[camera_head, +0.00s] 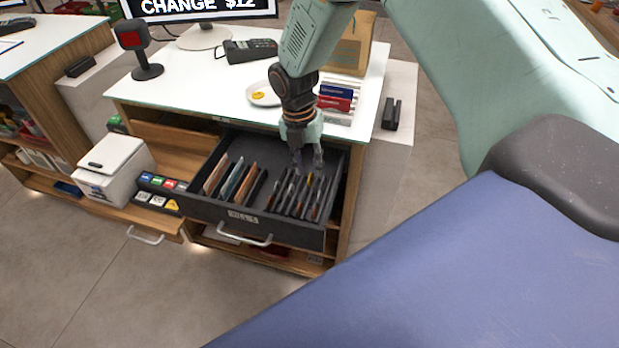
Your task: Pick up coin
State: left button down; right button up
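My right gripper (308,162) points down over the open black cash drawer (262,226). Its two fingers look spread apart, above or just inside the slotted right part of the drawer. Several narrow slots there hold small thin pieces, probably coins (309,180), with silver, orange and yellowish edges. Whether the fingertips touch one is too small to tell. A yellow round piece, perhaps a coin (259,95), lies on a white dish (268,101) on the counter behind the gripper. My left gripper is not in view.
Upright banknote-like pieces (234,183) fill the drawer's left part. The counter (185,85) carries a card terminal (250,50), a scanner stand (147,71), a paper bag (352,48), and packs (336,98). A white box (115,170) stands left. Grey floor (130,285) in front is clear.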

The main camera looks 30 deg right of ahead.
jog(key=shift+s+f, duration=0.55)
jog(key=shift+f, duration=0.15)
jog(key=shift+w+f, duration=0.2)
jog(key=shift+w, duration=0.3)
jog(key=shift+c, duration=0.7)
jog(key=shift+f, duration=0.1)
jog(key=shift+c, duration=0.7)
jog(key=shift+s+r, duration=0.3)
jog(key=shift+s, duration=0.1)
grip_shut()
jog(key=shift+w+f, duration=0.2)
jog(key=shift+w, duration=0.1)
jog(key=shift+s+r, duration=0.1)
